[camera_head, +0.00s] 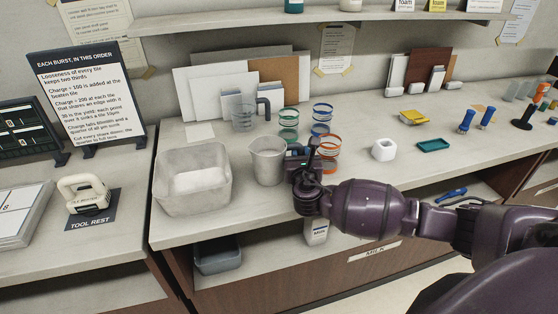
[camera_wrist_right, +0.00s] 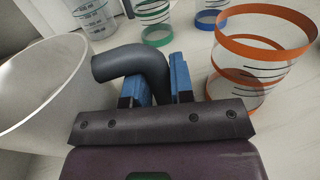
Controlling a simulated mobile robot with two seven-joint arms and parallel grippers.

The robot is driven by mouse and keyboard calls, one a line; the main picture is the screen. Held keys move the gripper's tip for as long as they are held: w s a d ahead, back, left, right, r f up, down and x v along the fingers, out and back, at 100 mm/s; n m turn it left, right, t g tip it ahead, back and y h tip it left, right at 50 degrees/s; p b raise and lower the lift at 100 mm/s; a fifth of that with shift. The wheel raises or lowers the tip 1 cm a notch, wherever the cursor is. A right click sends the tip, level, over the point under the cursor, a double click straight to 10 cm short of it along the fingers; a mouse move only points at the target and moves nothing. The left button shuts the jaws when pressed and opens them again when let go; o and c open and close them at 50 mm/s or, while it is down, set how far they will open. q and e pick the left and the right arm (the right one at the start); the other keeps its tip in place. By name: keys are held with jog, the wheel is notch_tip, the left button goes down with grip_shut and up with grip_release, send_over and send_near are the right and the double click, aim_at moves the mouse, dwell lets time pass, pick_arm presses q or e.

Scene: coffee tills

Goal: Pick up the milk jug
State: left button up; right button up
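The milk jug (camera_head: 268,160) is a pale grey, open-topped jug standing upright on the counter, just right of a clear tub. In the right wrist view the jug (camera_wrist_right: 40,95) fills the left side, and its dark curved handle (camera_wrist_right: 135,62) reaches toward my fingers. My right gripper (camera_head: 303,160) is at the jug's right side. Its blue fingers (camera_wrist_right: 162,85) lie on either side of the handle's outer part. I see no clear gap between fingers and handle, but firm contact cannot be made out. My left gripper is not in view.
A clear tub (camera_head: 193,185) stands left of the jug. Orange-banded (camera_head: 329,148), green-banded (camera_head: 288,120) and blue-banded clear cups stand close behind and right. A measuring jug (camera_head: 243,118) is behind. A white cup (camera_head: 384,149) and green tray (camera_head: 433,145) are farther right.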

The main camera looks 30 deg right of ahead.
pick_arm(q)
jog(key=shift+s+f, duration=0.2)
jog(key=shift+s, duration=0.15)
pick_arm(e)
grip_shut()
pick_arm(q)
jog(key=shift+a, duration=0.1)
pick_arm(e)
jog(key=shift+r, duration=0.1)
